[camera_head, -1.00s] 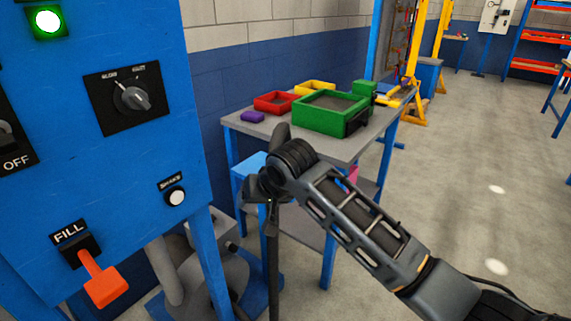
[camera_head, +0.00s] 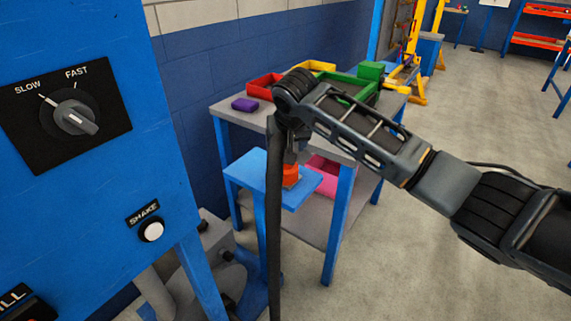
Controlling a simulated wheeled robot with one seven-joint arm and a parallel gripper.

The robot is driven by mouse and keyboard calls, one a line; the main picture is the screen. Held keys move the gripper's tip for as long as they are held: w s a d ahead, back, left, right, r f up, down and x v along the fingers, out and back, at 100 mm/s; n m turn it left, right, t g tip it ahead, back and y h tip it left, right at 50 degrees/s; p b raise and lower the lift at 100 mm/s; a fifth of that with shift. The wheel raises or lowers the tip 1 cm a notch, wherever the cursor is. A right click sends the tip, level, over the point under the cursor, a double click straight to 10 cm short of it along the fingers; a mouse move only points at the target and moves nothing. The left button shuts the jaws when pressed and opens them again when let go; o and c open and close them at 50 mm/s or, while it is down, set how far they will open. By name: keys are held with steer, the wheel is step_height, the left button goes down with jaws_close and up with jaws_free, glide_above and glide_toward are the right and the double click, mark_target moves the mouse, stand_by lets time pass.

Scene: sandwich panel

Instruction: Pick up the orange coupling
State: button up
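An orange piece (camera_head: 291,176), which looks like the coupling, shows on or just above the small blue table (camera_head: 255,166). My arm reaches in from the right and bends down at the wrist. My gripper (camera_head: 291,160) points down directly over the orange piece, at or very near its top. The dark wrist and fingers hide part of it. I cannot tell whether the fingers are around it or apart from it.
A blue control panel (camera_head: 95,190) with a knob and shake button fills the left. Behind stands a grey workbench (camera_head: 238,118) with red (camera_head: 262,88) and green (camera_head: 371,71) bins and a purple block (camera_head: 245,104). A dark upright post (camera_head: 273,230) stands in front. Floor at right is clear.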

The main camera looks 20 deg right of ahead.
mark_target(290, 173)
steer(key=shift+s+x, duration=0.1)
steer(key=shift+x, duration=1.2)
steer(key=shift+s+x, duration=0.15)
steer(key=shift+x, duration=1.15)
steer(key=shift+d+f, duration=0.1)
steer(key=shift+d, duration=0.1)
steer(key=c, duration=1.2)
